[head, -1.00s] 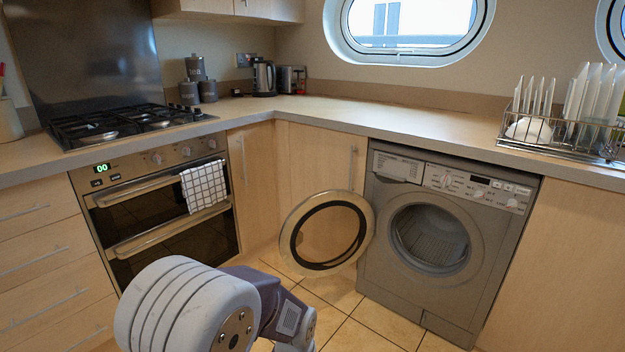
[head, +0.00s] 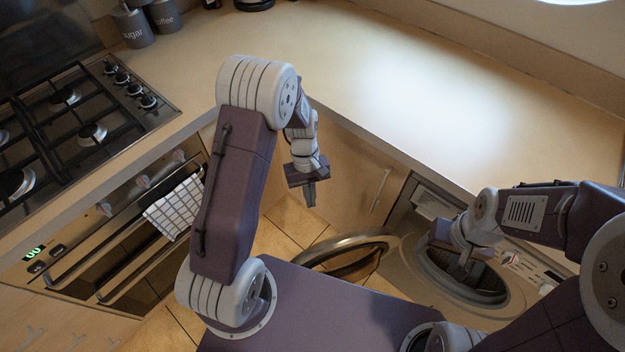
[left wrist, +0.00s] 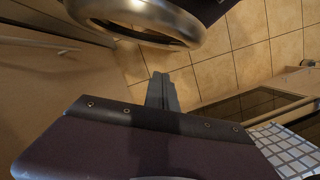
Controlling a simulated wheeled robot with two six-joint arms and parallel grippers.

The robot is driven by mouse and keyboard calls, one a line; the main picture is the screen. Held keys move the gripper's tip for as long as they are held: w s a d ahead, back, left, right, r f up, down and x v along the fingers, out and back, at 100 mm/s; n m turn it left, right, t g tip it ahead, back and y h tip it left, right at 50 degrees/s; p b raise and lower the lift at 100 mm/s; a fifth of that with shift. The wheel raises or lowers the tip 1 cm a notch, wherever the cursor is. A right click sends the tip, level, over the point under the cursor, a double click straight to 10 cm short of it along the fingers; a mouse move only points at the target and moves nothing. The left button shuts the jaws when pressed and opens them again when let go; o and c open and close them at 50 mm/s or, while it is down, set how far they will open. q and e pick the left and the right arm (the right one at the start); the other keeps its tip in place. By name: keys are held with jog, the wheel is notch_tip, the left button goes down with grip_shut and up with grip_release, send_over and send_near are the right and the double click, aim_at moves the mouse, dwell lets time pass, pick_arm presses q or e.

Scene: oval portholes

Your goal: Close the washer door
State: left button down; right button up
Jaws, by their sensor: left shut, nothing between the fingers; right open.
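The washer (head: 408,258) is grey, with its round opening partly behind my right arm in the head view. Its round door (head: 345,243), a metallic ring with a dark inner rim, stands swung open to the left of the opening. The door's ring (left wrist: 135,22) also shows at the top of the left wrist view. My left gripper (head: 310,194) is shut and empty, pointing down above and left of the door, apart from it. Its fingers (left wrist: 162,93) show against the floor in the left wrist view. My right gripper (head: 467,268) is open in front of the washer opening; its fingertips are hard to make out.
The countertop (head: 400,110) runs behind both arms. An oven with a checked towel (head: 173,215) and a hob (head: 85,130) are at the left. A cabinet (head: 345,175) stands behind my left gripper. Some tiled floor (head: 290,225) is clear beside the door.

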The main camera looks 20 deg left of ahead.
pick_arm(q)
jog(key=s+d+f+b, duration=0.3)
jog(key=s+f, duration=0.2)
jog(key=f, duration=0.4)
jog(key=shift+s+d+f, duration=0.15)
jog(key=shift+s+d, duration=0.2)
jog(key=shift+d, duration=0.05)
pick_arm(e)
jog(key=shift+s+f, duration=0.15)
jog(key=shift+f, duration=0.45)
jog(key=shift+s+f, duration=0.15)
jog(key=shift+f, duration=0.4)
pick_arm(q)
jog(key=shift+d, duration=0.1)
pick_arm(e)
jog(key=shift+a, duration=0.1)
